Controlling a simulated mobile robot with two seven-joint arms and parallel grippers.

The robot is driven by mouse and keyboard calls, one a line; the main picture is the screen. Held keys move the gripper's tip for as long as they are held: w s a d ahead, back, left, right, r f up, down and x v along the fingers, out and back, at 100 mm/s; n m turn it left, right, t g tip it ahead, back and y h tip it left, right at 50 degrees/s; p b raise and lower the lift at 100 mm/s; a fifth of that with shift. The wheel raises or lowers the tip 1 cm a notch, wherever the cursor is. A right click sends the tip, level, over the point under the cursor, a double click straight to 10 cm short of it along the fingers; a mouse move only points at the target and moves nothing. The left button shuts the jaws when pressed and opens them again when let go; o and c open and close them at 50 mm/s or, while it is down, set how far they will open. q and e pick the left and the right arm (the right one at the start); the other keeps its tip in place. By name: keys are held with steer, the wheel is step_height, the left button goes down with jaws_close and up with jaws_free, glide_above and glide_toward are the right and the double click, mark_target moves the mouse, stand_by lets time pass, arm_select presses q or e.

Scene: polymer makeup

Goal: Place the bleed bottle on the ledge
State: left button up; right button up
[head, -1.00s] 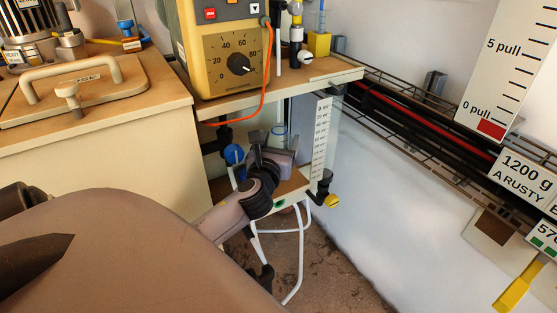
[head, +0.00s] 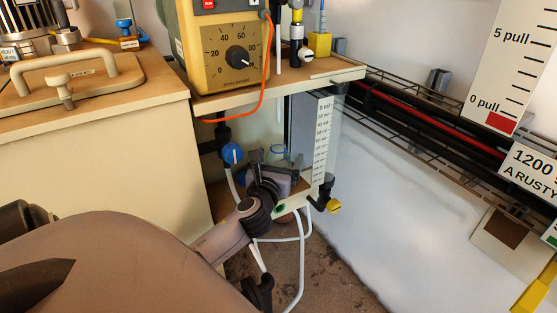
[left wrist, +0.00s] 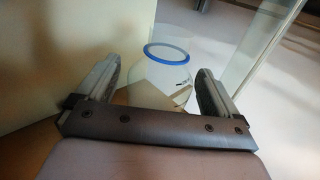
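The bleed bottle (head: 279,151) is clear, with a blue ring at its mouth. In the head view its lower part is hidden behind my left gripper (head: 272,166). Contact at the left finger is hard to see. The ledge (head: 298,200) is a low wooden shelf with a pale front edge, under the dial unit. The bottle is over it; whether its base touches is hidden. My right gripper is out of view.
A clear panel with a marked scale (head: 322,140) and a yellow-knobbed valve (head: 333,206) stand close right of the gripper. A blue knob (head: 232,153) is at its left. The yellow dial unit (head: 212,60) sits on the upper shelf (head: 330,72). White tubes (head: 300,262) hang below.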

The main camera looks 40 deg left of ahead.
arm_select(q)
steer(key=shift+r, duration=0.25)
steer(key=shift+s+d+f, duration=0.1)
steer(key=shift+s+d, duration=0.1)
steer(key=shift+s, duration=0.1)
steer(key=p+v, duration=0.2)
steer(key=v, duration=0.8)
steer(key=s+d+f+n+g+h, duration=0.1)
steer(key=d+f+n+h, duration=0.25)
steer(key=d+n, duration=0.35)
steer(key=s+d+f+n+g+h, duration=0.1)
steer(key=d+f+n+h, duration=0.25)
steer(key=d+n, duration=0.35)
steer(key=s+d+r+n+g+h, duration=0.1)
steer(key=s+d+n+h, duration=0.1)
steer(key=d+n+h, duration=0.2)
steer(key=s+d+r+n+g+h, duration=0.1)
steer(key=s+d+r+n+h, duration=0.1)
steer(key=d+n+h, duration=0.3)
steer(key=d+n, duration=0.4)
steer(key=d, duration=0.1)
steer(key=shift+s+d+n, duration=0.4)
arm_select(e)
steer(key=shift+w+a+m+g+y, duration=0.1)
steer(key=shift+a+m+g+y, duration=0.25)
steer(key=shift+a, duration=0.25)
